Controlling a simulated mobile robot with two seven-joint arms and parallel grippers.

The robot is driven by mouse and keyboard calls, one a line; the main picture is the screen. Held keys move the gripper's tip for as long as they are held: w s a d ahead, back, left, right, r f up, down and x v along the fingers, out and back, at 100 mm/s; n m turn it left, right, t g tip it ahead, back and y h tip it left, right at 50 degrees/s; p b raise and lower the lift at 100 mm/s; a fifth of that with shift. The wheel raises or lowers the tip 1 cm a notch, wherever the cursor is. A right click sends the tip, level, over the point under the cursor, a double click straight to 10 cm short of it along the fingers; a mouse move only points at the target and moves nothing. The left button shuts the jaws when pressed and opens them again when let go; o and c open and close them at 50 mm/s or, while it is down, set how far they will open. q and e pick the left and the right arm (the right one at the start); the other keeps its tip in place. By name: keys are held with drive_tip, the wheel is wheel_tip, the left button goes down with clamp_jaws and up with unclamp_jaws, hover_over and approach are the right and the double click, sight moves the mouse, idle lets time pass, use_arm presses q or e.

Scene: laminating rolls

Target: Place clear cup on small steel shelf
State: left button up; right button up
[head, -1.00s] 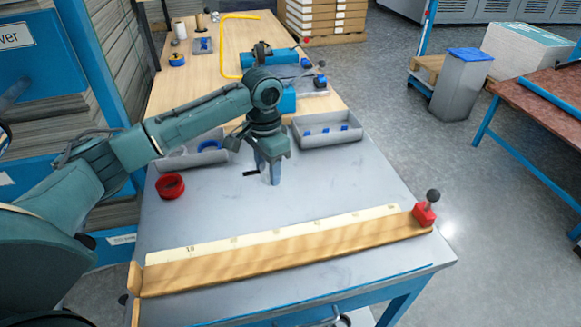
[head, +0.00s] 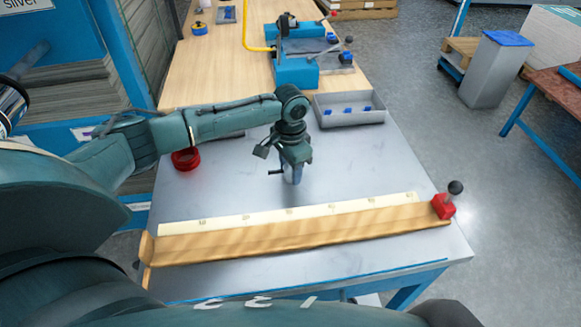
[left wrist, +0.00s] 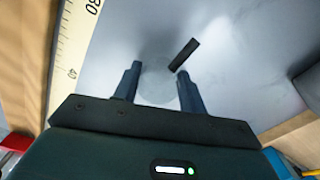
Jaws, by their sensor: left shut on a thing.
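My left gripper (head: 294,178) points down over the grey steel tabletop (head: 340,165), behind the wooden rule. In the left wrist view my left gripper (left wrist: 157,80) has its two dark fingers apart on either side of a faint, round, see-through clear cup (left wrist: 157,86), shut on it. A short black bar (left wrist: 184,54) juts out by the cup; the bar also shows left of the fingers in the head view (head: 275,172). I cannot tell how far the cup is above the table. My right gripper is not in view. I cannot make out a small steel shelf.
A wooden rule with a pale scale (head: 300,232) lies along the table front, with a red block and black knob (head: 444,206) at its right end. A red ring (head: 186,159) lies left. A grey tray (head: 350,110) with blue pieces stands behind.

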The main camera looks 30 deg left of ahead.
use_arm(q)
drive_tip(key=o, duration=1)
drive_tip(key=shift+f, duration=0.1)
drive_tip(key=shift+c, duration=0.2)
